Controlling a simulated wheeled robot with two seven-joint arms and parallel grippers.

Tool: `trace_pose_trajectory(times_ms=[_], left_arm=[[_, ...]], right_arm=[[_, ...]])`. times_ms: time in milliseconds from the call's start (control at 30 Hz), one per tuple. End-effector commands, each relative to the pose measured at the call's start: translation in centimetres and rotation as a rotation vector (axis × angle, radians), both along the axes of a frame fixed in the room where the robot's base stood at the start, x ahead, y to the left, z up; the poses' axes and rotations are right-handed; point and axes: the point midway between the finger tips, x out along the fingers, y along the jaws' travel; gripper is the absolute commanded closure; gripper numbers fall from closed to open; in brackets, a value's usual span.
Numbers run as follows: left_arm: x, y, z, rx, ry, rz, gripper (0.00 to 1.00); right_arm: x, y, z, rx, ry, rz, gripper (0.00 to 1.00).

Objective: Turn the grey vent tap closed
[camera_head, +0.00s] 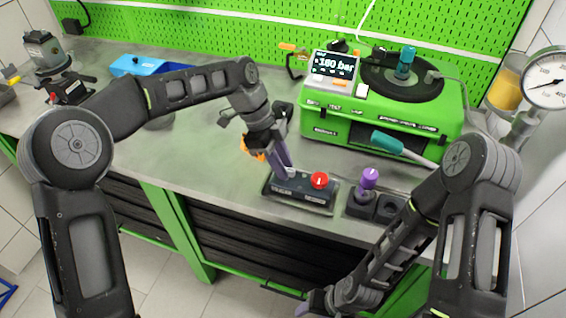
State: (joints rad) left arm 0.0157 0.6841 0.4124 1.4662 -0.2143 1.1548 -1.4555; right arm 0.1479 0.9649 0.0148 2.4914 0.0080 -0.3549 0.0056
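A dark control box (302,198) lies near the front edge of the grey bench. A red knob (320,180) with a white mark stands on its right part. My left gripper (288,172) points down at the left part of this box, with its purple fingers at the box top. The grey vent tap is not clearly visible; the fingers cover the spot at the left of the box. I cannot tell whether the fingers are around a tap or apart from it. My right gripper (308,304) is low at the bottom edge, in front of the bench, mostly cut off.
A green pump tester (375,140) with a display reading about 160 bar (333,66) stands behind the box. A holder with a purple-topped part (369,180) is right of the box.

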Motion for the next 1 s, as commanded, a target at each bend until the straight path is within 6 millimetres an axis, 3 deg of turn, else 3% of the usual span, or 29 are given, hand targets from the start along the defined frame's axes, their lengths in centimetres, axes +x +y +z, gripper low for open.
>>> trace_pose_trajectory(times_ms=[100, 467, 1000], left_arm=[[0.0, 0.0, 0.0, -0.001, 0.001, 0.001, 0.66], [0.1, 0.2, 0.5, -0.001, -0.001, 0.003, 0.66], [1.0, 2.7, 7.1, -0.001, -0.001, 0.002, 0.66]], right_arm=[[0.0, 0.0, 0.0, 0.000, 0.000, 0.000, 0.48], [0.0, 0.0, -0.2, 0.000, -0.001, 0.000, 0.48], [0.2, 0.1, -1.1, 0.003, -0.005, 0.001, 0.48]])
